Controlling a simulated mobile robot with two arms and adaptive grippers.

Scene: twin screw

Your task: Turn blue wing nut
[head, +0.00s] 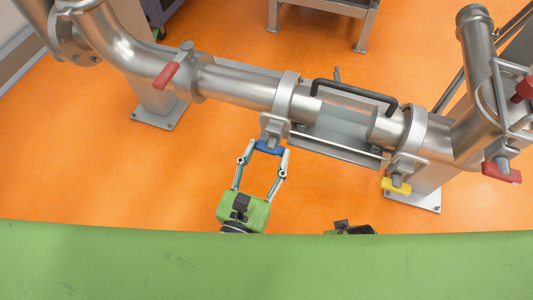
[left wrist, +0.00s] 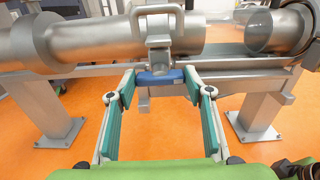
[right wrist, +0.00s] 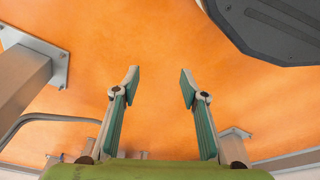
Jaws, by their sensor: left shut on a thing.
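The blue wing nut (head: 269,147) sits under the clamp (head: 276,127) around the steel pipe, left of the window section. It also shows in the left wrist view (left wrist: 160,77), lying level across the bolt. My left gripper (head: 267,150) has its fingertips at the two ends of the nut and is shut on it; the fingertips (left wrist: 161,84) also show in the left wrist view. My right gripper (right wrist: 160,82) is open and empty over the orange floor in the right wrist view. Its fingers are not visible in the head view.
A yellow wing nut (head: 396,187) hangs on the right clamp. Red handles (head: 167,74) show at the left and the right (head: 501,172). A black handle (head: 354,92) tops the window section. A green surface (head: 260,265) spans the front.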

